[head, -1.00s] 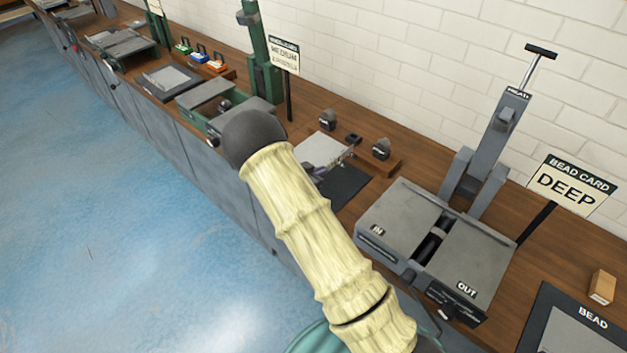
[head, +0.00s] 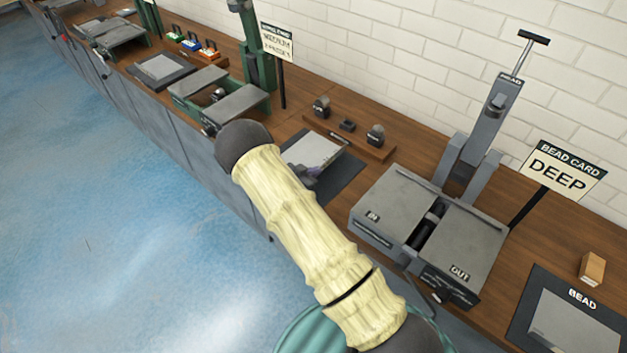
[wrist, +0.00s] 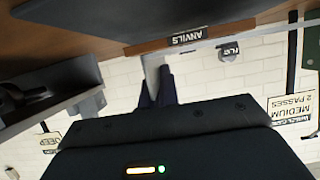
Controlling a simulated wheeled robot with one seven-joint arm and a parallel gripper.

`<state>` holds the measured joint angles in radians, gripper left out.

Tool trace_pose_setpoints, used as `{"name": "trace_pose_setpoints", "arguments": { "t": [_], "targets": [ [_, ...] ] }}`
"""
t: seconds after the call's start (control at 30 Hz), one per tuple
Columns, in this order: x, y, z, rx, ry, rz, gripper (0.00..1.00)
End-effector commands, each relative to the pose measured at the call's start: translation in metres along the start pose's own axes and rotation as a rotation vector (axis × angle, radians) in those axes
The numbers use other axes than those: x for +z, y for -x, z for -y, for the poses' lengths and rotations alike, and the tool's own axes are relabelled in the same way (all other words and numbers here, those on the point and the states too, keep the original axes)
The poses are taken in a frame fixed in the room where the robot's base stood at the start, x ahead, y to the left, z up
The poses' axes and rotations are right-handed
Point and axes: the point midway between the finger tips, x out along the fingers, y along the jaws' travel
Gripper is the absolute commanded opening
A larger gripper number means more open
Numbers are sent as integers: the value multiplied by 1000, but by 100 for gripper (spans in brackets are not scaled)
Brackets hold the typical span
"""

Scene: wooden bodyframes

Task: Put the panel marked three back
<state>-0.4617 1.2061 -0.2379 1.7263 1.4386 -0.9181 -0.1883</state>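No panel with a readable three shows in either view. A plain light grey panel (head: 314,149) lies on or just over a dark mat (head: 343,184) on the bench, partly hidden by my arm. My gripper is mostly hidden behind my arm in the head view, close to that mat. In the wrist view my gripper's two dark fingers (wrist: 157,88) point away from the camera, close together. A pale thin strip shows at and between their tips. I cannot tell whether they grip it.
An anvil rack (head: 347,137) stands behind the mat; its ANVILS label (wrist: 187,37) shows in the wrist view. A grey bead machine (head: 392,205) with a DEEP card (head: 558,172) stands right. A green machine (head: 245,103) stands left.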

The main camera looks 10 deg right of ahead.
Motion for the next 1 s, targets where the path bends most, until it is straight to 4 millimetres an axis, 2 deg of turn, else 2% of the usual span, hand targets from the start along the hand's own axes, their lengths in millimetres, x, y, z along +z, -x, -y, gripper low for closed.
{"name": "trace_pose_setpoints", "arguments": {
  "t": [0.17, 0.47, 0.87, 0.9, 1.0],
  "targets": [
    [4, -5, -2, 5, -1, -2, 0],
    [35, -17, -2, 3, -1, -2, 0],
    [41, -18, -1, 1, -1, -2, 0],
    [41, -17, -1, 1, 0, 0, 8],
    [41, -17, -1, 1, 0, 0, 24]
  ]
}}
